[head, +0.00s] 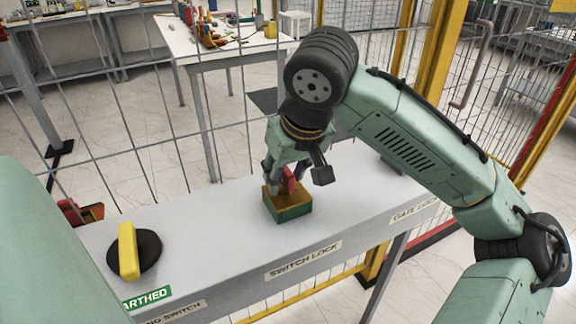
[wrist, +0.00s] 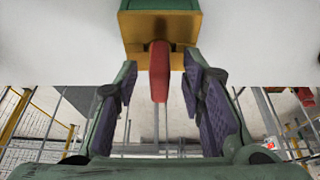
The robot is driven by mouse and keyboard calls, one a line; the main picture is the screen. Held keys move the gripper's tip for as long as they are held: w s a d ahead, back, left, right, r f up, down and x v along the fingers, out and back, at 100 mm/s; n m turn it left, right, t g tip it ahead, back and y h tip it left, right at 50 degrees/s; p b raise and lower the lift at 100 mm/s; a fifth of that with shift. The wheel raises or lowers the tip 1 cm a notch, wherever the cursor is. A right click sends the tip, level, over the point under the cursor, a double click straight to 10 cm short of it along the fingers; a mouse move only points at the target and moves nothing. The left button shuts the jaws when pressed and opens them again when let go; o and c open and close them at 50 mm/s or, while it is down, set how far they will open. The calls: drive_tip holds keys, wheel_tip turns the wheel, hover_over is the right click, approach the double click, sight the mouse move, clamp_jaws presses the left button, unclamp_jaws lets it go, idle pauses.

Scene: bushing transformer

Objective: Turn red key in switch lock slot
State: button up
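The red key (head: 288,178) stands in the slot of the switch lock (head: 288,212), a small green box with a yellow-brown top on the grey bench. In the wrist view the red key (wrist: 159,70) shows between the two purple-padded fingers of my gripper (wrist: 165,100), and the lock (wrist: 150,22) is beyond it. There is a visible gap between the key and each finger, so my gripper is open around the key. In the head view my gripper (head: 287,177) is over the lock and partly hides the key.
The grey bench (head: 215,225) carries a yellow-handled rotary switch (head: 128,252) at the left. A "SWITCH LOCK" label (head: 303,261) is on the bench's front edge. A wire mesh fence (head: 120,130) stands behind the bench. A white table with tools (head: 225,42) is beyond the fence.

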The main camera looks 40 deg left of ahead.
clamp_jaws()
idle(0.4)
drive_tip(key=n+p, duration=0.1)
drive_tip(key=n, duration=0.1)
drive_tip(key=n+g+p, duration=0.1)
drive_tip(key=n, duration=0.1)
drive_tip(key=shift+r+n+g+p, duration=0.1)
drive_tip(key=shift+n+g+p, duration=0.2)
drive_tip(key=shift+p, duration=0.1)
drive_tip(key=shift+n+g, duration=0.3)
drive_tip(key=shift+n, duration=0.4)
drive_tip(key=shift+n+g, duration=0.5)
drive_tip(key=shift+n, duration=0.7)
drive_tip(key=n+g, duration=0.1)
drive_tip(key=n, duration=0.2)
drive_tip(key=shift+n+h, duration=0.3)
